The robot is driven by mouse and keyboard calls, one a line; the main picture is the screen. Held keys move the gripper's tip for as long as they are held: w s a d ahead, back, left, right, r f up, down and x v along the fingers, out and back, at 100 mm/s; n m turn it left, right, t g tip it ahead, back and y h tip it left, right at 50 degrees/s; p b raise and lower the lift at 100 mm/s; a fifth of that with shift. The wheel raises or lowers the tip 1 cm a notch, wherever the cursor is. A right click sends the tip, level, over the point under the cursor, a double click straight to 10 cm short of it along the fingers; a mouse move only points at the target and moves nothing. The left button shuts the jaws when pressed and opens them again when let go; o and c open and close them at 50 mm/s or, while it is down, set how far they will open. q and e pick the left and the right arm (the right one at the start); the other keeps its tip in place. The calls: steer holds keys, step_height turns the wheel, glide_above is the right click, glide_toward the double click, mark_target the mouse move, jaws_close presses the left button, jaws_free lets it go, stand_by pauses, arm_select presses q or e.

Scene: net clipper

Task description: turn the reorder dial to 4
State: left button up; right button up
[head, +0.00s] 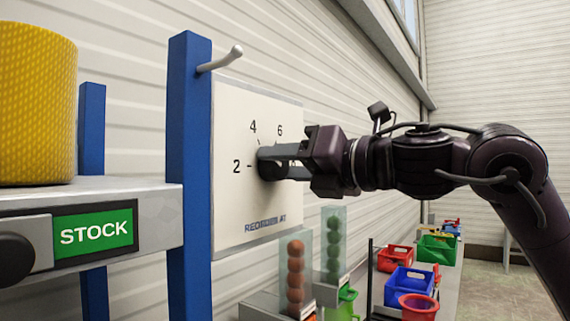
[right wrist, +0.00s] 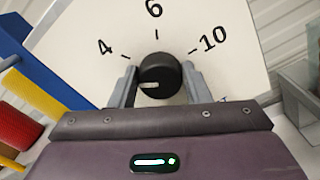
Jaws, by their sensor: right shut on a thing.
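The reorder dial is a round black knob (head: 271,168) on a cream panel (head: 235,208) marked 2, 4 and 6 in the head view. The knob also shows in the right wrist view (right wrist: 160,72), with 4, 6 and 10 around it. Its white mark points left and slightly down, below the tick for 4; the 2 is hidden there. My right gripper (head: 285,163) reaches in from the right and is shut on the knob, one finger on each side. It shows in the right wrist view (right wrist: 160,86) too. My left gripper is out of view.
A blue post (head: 188,150) with a grey peg stands left of the panel. A shelf with a green STOCK label (head: 93,229) holds a yellow roll (head: 36,105). Ball tubes (head: 295,272) and coloured bins (head: 408,284) stand below right.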

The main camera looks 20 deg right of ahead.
steer(key=m, duration=0.5)
steer(key=shift+d+m, duration=0.1)
steer(key=shift+m, duration=0.3)
stand_by(0.4)
steer(key=o, duration=1)
steer(key=shift+c, duration=0.2)
steer(key=shift+f, duration=0.1)
steer(key=b+v, duration=0.3)
steer(key=v, duration=0.4)
steer(key=shift+s+d, duration=0.3)
